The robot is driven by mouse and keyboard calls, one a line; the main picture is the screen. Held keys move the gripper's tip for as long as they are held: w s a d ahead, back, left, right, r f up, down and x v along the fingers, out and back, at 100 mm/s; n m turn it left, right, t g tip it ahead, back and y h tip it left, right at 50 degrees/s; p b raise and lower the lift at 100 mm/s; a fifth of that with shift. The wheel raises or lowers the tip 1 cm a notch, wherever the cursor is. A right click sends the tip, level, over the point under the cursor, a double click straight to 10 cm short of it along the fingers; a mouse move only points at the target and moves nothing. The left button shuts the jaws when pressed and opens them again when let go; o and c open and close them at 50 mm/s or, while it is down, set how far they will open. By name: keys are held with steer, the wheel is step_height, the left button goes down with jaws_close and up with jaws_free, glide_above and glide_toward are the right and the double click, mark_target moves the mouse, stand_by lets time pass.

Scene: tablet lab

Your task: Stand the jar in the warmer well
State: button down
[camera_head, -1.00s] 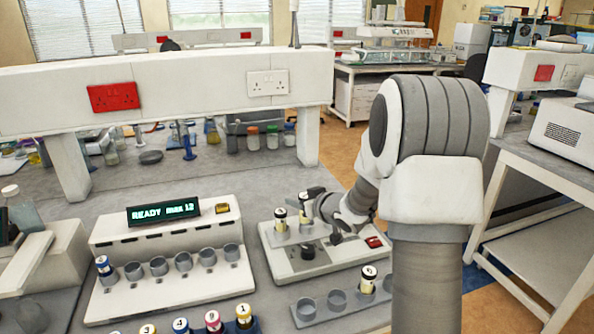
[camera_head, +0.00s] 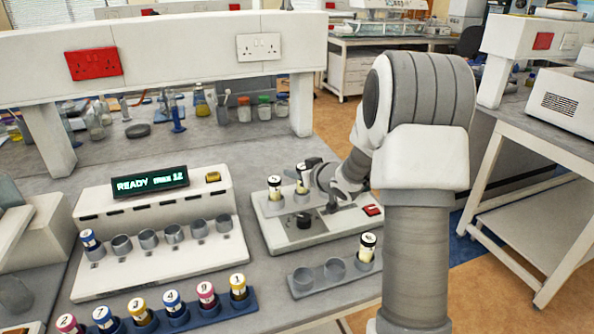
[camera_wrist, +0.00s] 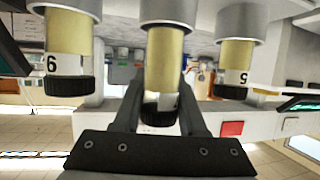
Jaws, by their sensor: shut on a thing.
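The held jar (camera_head: 302,186) has a pale body, a white label and a black cap. My gripper (camera_head: 314,174) reaches it from the right, over the white unit with a black knob and red switch (camera_head: 268,238). In the inverted wrist view, my gripper (camera_wrist: 161,112) is shut on this jar (camera_wrist: 165,58) near its cap. The jar looks upright, its lower end at a grey cup (camera_wrist: 168,12); whether it is fully seated I cannot tell. Jars marked 5 (camera_wrist: 236,62) and 6 (camera_wrist: 68,45) flank it in similar cups.
Left stands a long white unit with a READY display (camera_head: 150,183) and a row of cups. In front are a blue rack (camera_head: 250,303) of coloured jars and a grey rack (camera_head: 318,284) with one black-capped jar (camera_head: 367,246). A white shelf (camera_head: 160,55) spans behind.

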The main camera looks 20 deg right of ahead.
steer(key=shift+f+b, duration=0.3)
steer(key=shift+f, duration=0.35)
steer(key=shift+f+b, duration=0.4)
steer(key=shift+f, duration=0.15)
steer(key=shift+c, duration=1.9)
jaws_free()
steer(key=p+v, duration=0.2)
steer(key=v, duration=1.5)
steer(key=shift+r+p, duration=0.15)
steer(key=shift+p, duration=0.25)
steer(key=shift+s, duration=0.1)
